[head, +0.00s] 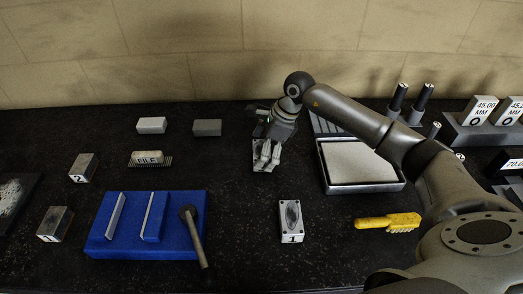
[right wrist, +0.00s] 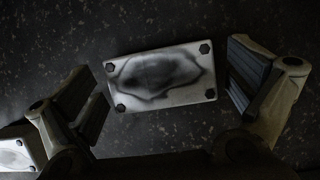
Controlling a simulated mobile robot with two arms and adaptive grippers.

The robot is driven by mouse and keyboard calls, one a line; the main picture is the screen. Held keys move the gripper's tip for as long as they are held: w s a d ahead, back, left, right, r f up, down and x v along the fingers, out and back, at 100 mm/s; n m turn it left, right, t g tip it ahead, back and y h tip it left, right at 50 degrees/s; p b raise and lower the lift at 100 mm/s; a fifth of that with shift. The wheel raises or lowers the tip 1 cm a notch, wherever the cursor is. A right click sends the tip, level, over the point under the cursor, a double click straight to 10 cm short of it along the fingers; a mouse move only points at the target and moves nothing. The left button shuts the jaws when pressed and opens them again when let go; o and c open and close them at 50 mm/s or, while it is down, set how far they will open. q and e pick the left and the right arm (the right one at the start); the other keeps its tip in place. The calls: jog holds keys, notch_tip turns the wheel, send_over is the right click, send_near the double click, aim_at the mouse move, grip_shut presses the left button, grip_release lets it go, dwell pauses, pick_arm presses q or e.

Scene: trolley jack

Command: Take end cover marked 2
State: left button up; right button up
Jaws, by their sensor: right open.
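In the right wrist view, a pale rectangular end cover (right wrist: 160,78) with a dark oval stain and dark corner bolts lies flat on the dark bench. My right gripper (right wrist: 170,92) is open around it, one finger beyond each short end. No number shows on this cover in that view. In the head view my right gripper (head: 266,165) points down at the bench and hides most of what is under it. Another end cover (head: 291,215), marked 1, lies nearer the front. A similar pale plate (right wrist: 16,152) shows at lower left of the wrist view. My left gripper is not in view.
A framed pale tray (head: 398,187) stands right of the gripper, with a yellow brush (head: 388,222) in front. Blocks marked 2 (head: 83,167) and 1 (head: 55,224) stand farther left. Bench around cover 1 is clear.

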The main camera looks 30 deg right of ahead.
jog(key=shift+f, duration=0.25)
jog(key=c, duration=1.3)
jog(key=shift+w+r, duration=0.1)
jog(key=shift+c, duration=0.6)
